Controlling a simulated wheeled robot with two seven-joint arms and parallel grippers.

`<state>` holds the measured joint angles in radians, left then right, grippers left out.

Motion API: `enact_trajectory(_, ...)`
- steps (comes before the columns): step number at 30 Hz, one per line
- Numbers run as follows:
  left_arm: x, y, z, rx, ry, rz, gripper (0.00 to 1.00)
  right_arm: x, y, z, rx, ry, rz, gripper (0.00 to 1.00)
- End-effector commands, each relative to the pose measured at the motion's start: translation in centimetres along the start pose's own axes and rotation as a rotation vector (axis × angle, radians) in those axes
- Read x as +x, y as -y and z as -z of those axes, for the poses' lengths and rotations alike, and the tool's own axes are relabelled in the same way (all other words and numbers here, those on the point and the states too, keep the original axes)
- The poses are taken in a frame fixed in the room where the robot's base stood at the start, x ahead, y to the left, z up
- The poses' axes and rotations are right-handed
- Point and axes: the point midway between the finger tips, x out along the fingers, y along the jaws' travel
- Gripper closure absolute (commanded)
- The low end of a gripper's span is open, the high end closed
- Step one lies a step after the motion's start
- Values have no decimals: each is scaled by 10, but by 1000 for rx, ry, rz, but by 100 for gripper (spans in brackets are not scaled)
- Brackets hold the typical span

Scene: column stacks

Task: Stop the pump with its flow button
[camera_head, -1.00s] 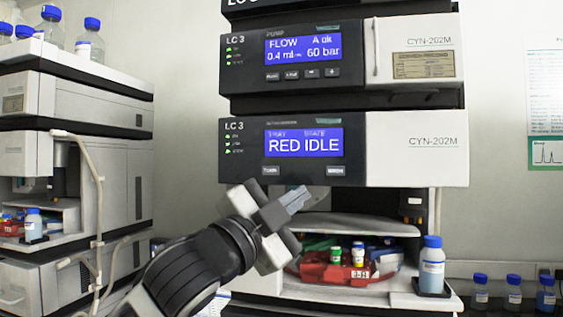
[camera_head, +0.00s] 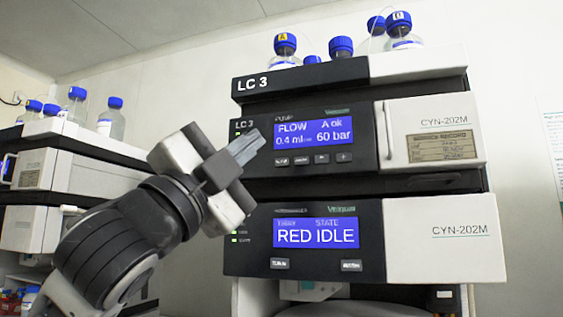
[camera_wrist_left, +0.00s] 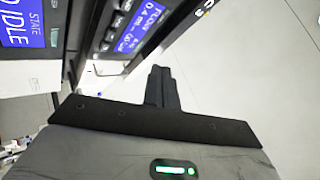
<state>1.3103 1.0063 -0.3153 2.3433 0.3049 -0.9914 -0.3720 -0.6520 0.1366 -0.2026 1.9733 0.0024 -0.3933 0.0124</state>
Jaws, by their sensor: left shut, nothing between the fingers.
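The pump module (camera_head: 364,100) is the middle black and white unit of the LC 3 stack. Its blue display (camera_head: 313,132) reads FLOW 0.4 ml, A ok, 60 bar. A row of small dark buttons sits below it; the leftmost button (camera_head: 281,160) has a label too small to read surely. My left gripper (camera_head: 250,146) is shut and empty, its fingertips just left of the display and buttons, in front of the panel's left edge. Whether they touch the panel cannot be told. In the left wrist view the closed fingers (camera_wrist_left: 161,86) point toward the pump panel's edge. My right gripper is out of view.
Below the pump, the autosampler display (camera_head: 316,232) reads RED IDLE, with two buttons under it. Blue-capped bottles (camera_head: 285,46) stand on top of the stack. A second instrument stack (camera_head: 75,165) is at the left.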

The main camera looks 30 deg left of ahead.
Motion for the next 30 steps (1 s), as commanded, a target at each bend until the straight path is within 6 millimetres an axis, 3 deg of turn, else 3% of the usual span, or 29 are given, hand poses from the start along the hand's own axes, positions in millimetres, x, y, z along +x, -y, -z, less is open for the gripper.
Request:
enact_trajectory(15,48,-34,-34,-2,2,-3,100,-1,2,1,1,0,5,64)
enact_trajectory(30,58,-43,-42,0,0,-1,100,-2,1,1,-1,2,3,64)
